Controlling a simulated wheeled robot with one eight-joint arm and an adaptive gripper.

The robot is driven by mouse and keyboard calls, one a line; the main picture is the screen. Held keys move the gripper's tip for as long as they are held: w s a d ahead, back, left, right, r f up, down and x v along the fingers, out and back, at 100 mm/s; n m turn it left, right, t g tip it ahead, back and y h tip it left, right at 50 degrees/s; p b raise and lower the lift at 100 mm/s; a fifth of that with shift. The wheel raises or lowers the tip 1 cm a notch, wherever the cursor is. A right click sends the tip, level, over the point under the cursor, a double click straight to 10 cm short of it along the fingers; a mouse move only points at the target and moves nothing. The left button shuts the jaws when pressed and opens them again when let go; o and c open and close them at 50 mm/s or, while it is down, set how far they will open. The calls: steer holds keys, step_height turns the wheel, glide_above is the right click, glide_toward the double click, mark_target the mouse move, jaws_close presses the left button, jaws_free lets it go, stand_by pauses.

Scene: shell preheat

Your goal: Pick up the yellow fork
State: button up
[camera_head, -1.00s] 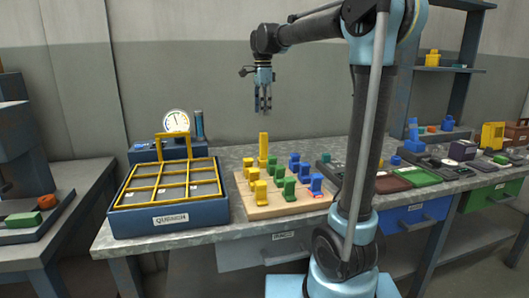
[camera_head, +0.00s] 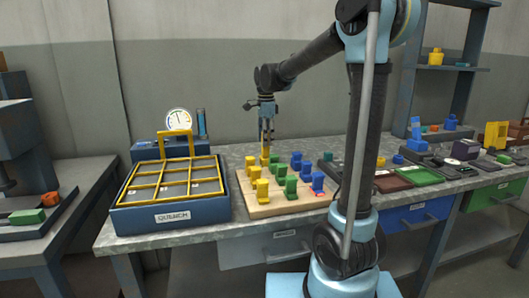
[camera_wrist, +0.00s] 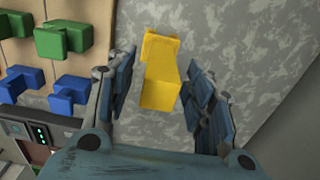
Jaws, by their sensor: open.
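In the wrist view the yellow fork (camera_wrist: 159,80) lies between my two fingers, over grey mottled worktop. My gripper (camera_head: 266,146) points straight down, with its fingers one on each side of the piece. In the wrist view my gripper (camera_wrist: 156,95) is open, with a visible gap between the fork and each finger. The fork's lower end is hidden.
The wooden board (camera_head: 255,210) holds rows of yellow, green (camera_head: 279,185) and blue (camera_head: 318,181) pieces just in front of the fork. The blue quench tray (camera_head: 170,218) with its yellow grid (camera_head: 172,181) stands to the left. Worktop beside the fork looks bare in the wrist view.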

mark_target(266, 149)
steer(key=shift+f, duration=1.4)
jaws_close()
steer(key=shift+a+r, duration=0.1)
